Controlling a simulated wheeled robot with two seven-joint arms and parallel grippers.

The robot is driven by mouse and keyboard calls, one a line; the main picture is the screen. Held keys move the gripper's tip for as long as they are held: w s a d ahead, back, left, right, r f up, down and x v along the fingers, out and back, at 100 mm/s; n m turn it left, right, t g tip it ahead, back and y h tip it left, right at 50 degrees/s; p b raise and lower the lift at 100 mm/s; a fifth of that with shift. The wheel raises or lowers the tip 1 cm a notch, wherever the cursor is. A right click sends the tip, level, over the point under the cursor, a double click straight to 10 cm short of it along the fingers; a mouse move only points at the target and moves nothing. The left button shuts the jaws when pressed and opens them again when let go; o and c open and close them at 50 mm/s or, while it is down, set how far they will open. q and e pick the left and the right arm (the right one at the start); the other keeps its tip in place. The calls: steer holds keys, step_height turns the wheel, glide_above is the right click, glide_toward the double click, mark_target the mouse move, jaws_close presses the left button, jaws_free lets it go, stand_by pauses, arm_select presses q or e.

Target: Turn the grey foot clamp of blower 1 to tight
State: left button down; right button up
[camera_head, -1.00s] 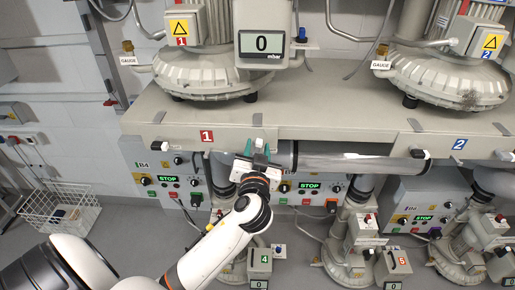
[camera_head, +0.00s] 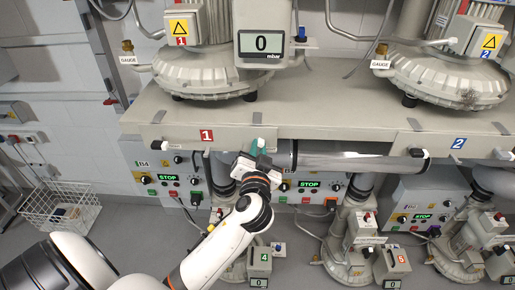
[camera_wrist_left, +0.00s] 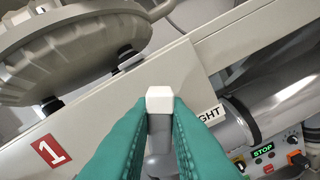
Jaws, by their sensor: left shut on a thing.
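Blower 1 (camera_head: 208,82) stands at the upper left of the bench, above the red "1" label (camera_head: 207,136). Its grey foot clamp, a grey lever with a white tip (camera_wrist_left: 160,98), lies between the teal fingers of my left gripper (camera_wrist_left: 158,125) in the left wrist view. The fingers are shut on the lever, one on each side. A plate partly reading "GHT" (camera_wrist_left: 209,114) is just right of the tip; its start is hidden by a finger. In the head view my left gripper (camera_head: 257,150) is at the bench's front edge. My right gripper does not show.
Blower 2 (camera_head: 446,83) stands to the right on the same bench (camera_head: 330,112). Control boxes with green STOP displays (camera_head: 308,185) and smaller blowers are below. A white wire basket (camera_head: 60,208) is at lower left.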

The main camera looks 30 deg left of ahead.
arm_select(q)
steer(key=m+p, duration=0.1)
steer(key=m, duration=0.2)
steer(key=m+p, duration=0.1)
steer(key=m, duration=0.2)
steer(key=shift+w+d+f+m, duration=0.15)
steer(key=shift+d+m, duration=0.05)
steer(key=shift+m, duration=0.1)
steer(key=shift+f+m+p, duration=0.25)
steer(key=shift+m+p, duration=0.3)
steer(key=shift+m, duration=0.9)
steer(key=shift+f+m+p, duration=0.2)
steer(key=shift+m+p, duration=0.3)
steer(key=shift+m, duration=0.95)
steer(key=c, duration=1.4)
jaws_free()
steer(key=shift+d, duration=0.1)
